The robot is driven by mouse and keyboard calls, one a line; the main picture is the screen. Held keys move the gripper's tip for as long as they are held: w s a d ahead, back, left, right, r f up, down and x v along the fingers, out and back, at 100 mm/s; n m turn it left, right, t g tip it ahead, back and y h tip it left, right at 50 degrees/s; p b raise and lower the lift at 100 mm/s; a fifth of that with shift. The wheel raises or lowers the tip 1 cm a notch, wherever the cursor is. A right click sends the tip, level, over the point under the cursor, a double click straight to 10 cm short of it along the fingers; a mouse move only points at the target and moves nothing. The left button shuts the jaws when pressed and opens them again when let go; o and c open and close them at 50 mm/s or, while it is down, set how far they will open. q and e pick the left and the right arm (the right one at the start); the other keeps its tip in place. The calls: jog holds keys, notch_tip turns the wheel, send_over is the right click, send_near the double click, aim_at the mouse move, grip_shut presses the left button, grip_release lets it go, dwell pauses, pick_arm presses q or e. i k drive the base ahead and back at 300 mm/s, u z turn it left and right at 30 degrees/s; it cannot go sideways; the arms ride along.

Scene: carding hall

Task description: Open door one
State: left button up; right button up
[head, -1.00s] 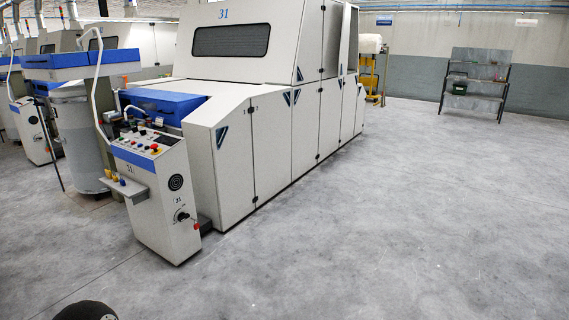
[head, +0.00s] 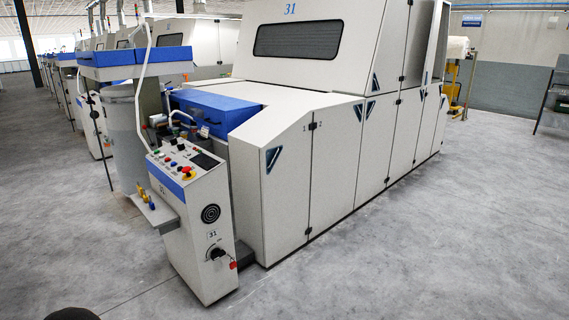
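Carding machine 31 (head: 300,85) stands in the middle of the head view, cream-white with a dark window. Its side has a row of panel doors. Neither of my grippers is in view.
A control console (head: 195,225) with buttons and a red-tipped switch stands in front of door one, to its left. A tall grey can (head: 125,135) stands behind it. The grey floor to the right (head: 440,240) is clear. A shelf rack (head: 555,95) is at the far right.

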aim_at(286, 162)
jog(key=u, duration=0.2)
jog(key=i, duration=1.7)
jog(key=u, duration=0.45)
jog(key=i, duration=1.75)
jog(key=u, duration=0.15)
